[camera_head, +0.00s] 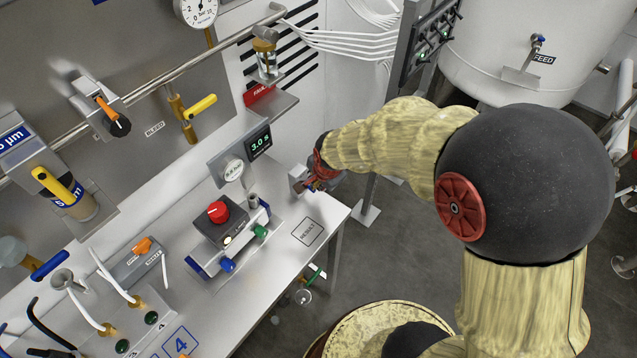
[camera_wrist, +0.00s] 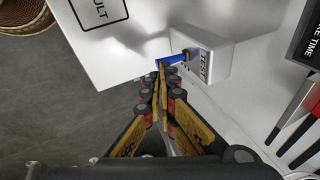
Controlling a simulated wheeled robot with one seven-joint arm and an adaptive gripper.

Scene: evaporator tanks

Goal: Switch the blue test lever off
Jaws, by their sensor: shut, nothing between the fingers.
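The blue test lever (camera_wrist: 173,60) sticks out of a small white box marked TEST (camera_wrist: 205,55) in the wrist view. Its free end lies right at the tips of my gripper (camera_wrist: 161,70); I cannot tell whether they touch. My gripper is shut, with no object between its fingers. In the head view the test box (camera_head: 297,179) stands at the far right end of the bench, with my gripper (camera_head: 313,184) close against its right side. The lever is mostly hidden there by the gripper.
The white bench (camera_head: 280,262) has a marked RESULT square (camera_head: 308,231) in front of the box. A device with a red knob (camera_head: 218,212) stands to the left. A display (camera_head: 258,141) is behind.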

